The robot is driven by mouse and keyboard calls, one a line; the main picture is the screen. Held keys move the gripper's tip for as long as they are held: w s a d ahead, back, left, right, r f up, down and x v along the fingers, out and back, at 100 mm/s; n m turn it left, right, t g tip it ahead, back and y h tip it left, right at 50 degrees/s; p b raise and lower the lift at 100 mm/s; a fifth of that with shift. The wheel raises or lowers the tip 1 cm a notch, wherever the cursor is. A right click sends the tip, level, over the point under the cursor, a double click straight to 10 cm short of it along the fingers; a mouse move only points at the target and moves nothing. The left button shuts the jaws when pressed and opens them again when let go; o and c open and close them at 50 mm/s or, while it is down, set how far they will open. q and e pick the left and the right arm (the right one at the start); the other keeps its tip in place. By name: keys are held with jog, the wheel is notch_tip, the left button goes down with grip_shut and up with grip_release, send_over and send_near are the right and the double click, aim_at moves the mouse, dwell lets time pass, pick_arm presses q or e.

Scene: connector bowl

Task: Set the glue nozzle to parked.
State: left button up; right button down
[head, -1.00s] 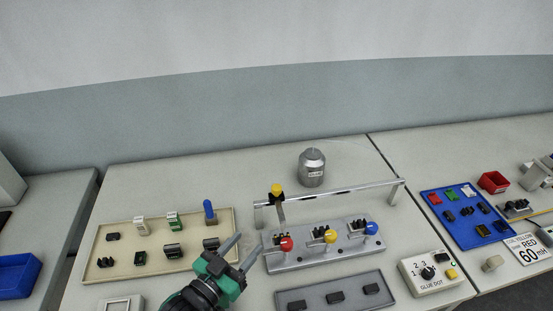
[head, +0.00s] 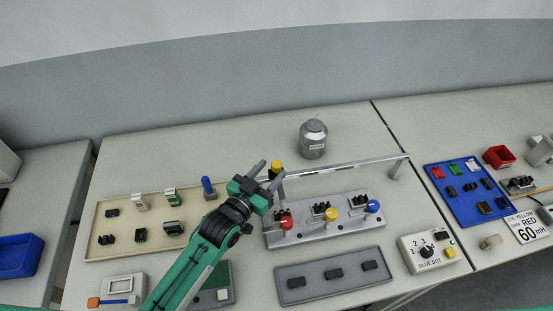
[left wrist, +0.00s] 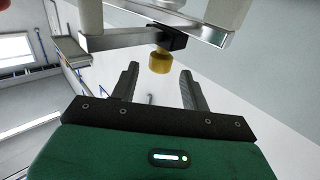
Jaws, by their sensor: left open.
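The glue nozzle, as far as I can tell, is the yellow-knobbed slider (head: 277,165) at the left end of a metal rail (head: 340,168). Its lower part is partly hidden by my left gripper (head: 267,174). In the left wrist view, the yellow knob (left wrist: 160,62) hangs from a black bracket on the rail (left wrist: 112,42). My left gripper (left wrist: 159,70) is open there, with the knob just beyond and between its fingertips. I see no contact. A grey glue canister (head: 313,142) stands behind the rail. My right gripper is not in view.
Below the rail is a grey fixture (head: 325,226) with red, yellow and blue knobs. A grey tray (head: 333,279) lies in front, and a glue dot dial box (head: 428,250) to the right. A beige parts tray (head: 108,243) lies left. The table behind the rail is mostly clear.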

aim_at(274, 168)
pick_arm(q)
jog(key=shift+p+x, duration=0.35)
jog(key=shift+x, duration=1.5)
jog(key=shift+c, duration=0.5)
grip_shut()
jog(key=shift+w+d, duration=0.2)
jog(key=shift+d, duration=0.95)
jog(key=shift+w+d, duration=0.2)
jog(key=shift+d, duration=0.9)
